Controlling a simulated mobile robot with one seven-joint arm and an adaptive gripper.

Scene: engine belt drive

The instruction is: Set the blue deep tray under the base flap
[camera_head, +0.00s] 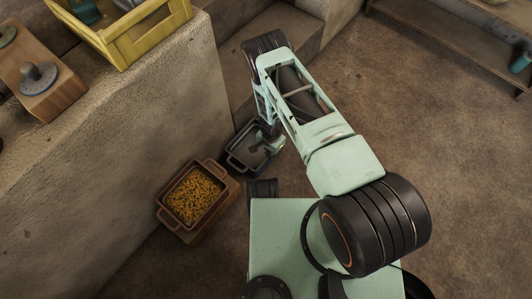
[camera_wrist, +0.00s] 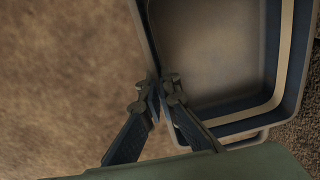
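The blue deep tray (camera_head: 244,153) is dark blue and sits low beside the stone wall in the head view. In the wrist view the tray (camera_wrist: 215,55) fills the upper right, empty, with a pale band around its inside and a handle at its near end. My gripper (camera_wrist: 159,82) is at the tray's left wall, its two fingertips close together with the wall's edge between them. In the head view my gripper (camera_head: 272,141) is at the tray's right side, partly hidden by my arm. I cannot make out the base flap in either view.
A brown tray of orange-yellow bits (camera_head: 194,194) stands on a box just left of the blue tray. The stone wall (camera_head: 150,100) rises behind, with a yellow crate (camera_head: 140,32) and a wooden block (camera_head: 45,85) on top. Open brown floor lies to the right; a shelf (camera_head: 450,35) is at upper right.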

